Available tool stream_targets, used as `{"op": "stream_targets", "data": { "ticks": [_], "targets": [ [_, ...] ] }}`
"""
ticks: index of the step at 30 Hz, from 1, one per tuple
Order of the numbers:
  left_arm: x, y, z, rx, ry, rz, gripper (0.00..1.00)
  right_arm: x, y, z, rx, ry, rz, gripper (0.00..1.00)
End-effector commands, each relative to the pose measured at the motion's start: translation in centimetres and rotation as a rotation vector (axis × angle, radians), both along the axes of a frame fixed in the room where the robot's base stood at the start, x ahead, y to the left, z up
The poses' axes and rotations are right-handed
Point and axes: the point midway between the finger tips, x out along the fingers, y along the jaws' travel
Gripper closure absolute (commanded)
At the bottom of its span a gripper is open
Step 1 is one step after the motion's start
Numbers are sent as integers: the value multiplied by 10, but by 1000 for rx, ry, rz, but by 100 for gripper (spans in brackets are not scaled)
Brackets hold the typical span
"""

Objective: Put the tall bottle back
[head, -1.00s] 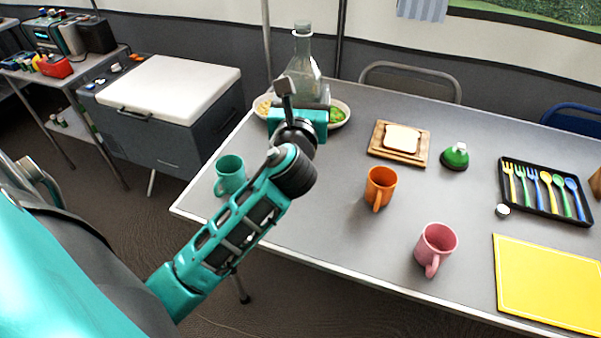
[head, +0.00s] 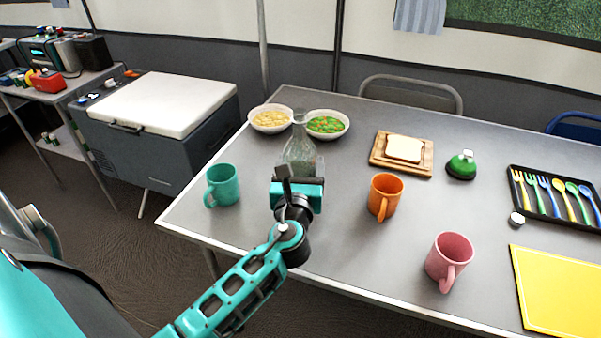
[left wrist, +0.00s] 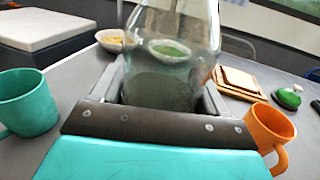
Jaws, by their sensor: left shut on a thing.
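The tall bottle (head: 301,150) is clear glass and stands upright in the head view, in front of the two bowls. My left gripper (head: 297,182) is around its lower body. In the left wrist view the bottle (left wrist: 170,50) sits between the two fingers of my left gripper (left wrist: 160,95), which are shut on it. The gripper hides its base in the head view, so I cannot tell whether it touches the table (head: 335,230). My right gripper is not in view.
A teal mug (head: 222,186) stands left of the bottle, and an orange mug (head: 384,195) right. Bowls of yellow food (head: 270,131) and green food (head: 326,136) stand behind. A pink mug (head: 449,260) and sandwich board (head: 402,170) are further right.

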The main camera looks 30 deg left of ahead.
Motion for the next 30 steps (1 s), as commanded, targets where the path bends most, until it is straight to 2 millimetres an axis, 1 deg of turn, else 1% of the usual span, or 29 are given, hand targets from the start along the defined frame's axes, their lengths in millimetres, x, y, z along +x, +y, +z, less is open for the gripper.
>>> {"op": "stream_targets", "data": {
  "ticks": [6, 12, 13, 20, 26, 30],
  "targets": [
    [0, 0, 0, 1, -2, -1, 65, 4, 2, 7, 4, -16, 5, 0],
    [0, 0, -5, 2, -1, -1, 65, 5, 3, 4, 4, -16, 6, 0],
    [0, 0, -4, 1, 0, 0, 23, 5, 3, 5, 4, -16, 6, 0],
    [0, 0, -4, 1, 0, 0, 1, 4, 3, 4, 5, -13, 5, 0],
    [0, 0, -4, 1, 0, 0, 0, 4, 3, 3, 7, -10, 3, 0],
    [0, 0, 0, 0, -1, 0, 0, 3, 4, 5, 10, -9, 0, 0]
  ]
}}
